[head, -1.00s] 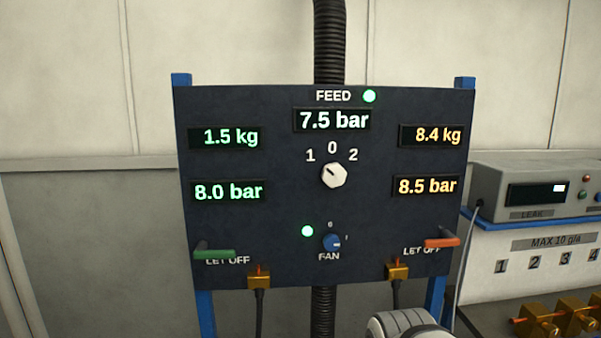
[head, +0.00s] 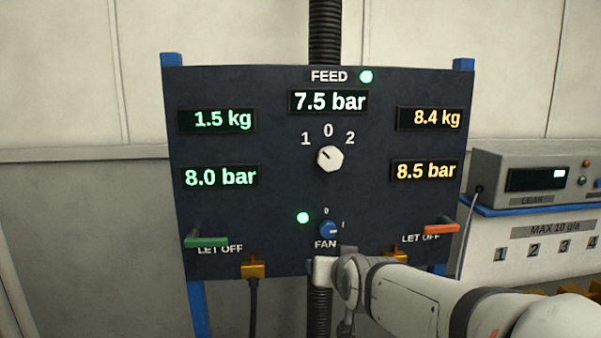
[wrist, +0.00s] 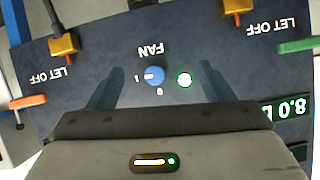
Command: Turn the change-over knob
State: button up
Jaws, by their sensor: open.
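The white change-over knob (head: 330,158) is on the dark panel (head: 260,130), below the figures 1, 0 and 2. Its dark mark points up and left, toward 1. It is not visible in the wrist view. My gripper (wrist: 157,72) is open and empty, its two fingers apart. In the wrist view the panel is upside down and the blue FAN knob (wrist: 154,75) appears between the fingers; I cannot tell the gap in depth. In the head view my arm's end is low, below the FAN knob (head: 328,230) and well below the white knob.
Left displays read 1.5 kg and 8.0 bar; right ones 8.4 kg and 8.5 bar. A green LET OFF handle (head: 206,242) and an orange one (head: 441,229) stick out at the lower sides.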

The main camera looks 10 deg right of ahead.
jog(key=w+r+m+t+b, duration=0.1)
jog(key=w+r+t, duration=0.3)
jog(key=w+r, duration=0.15)
jog(key=m+t+h+b, duration=0.1)
jog(key=m+t+h, duration=0.15)
jog(key=t, duration=0.35)
send_near(330, 161)
jog(key=x, duration=0.3)
jog(key=p+x, duration=0.1)
jog(key=x, duration=0.5)
jog(key=shift+w+d+r, duration=0.1)
jog(key=shift+w+r, duration=0.05)
jog(key=shift+w, duration=0.05)
jog(key=shift+c, duration=0.3)
jog(key=c, duration=0.9)
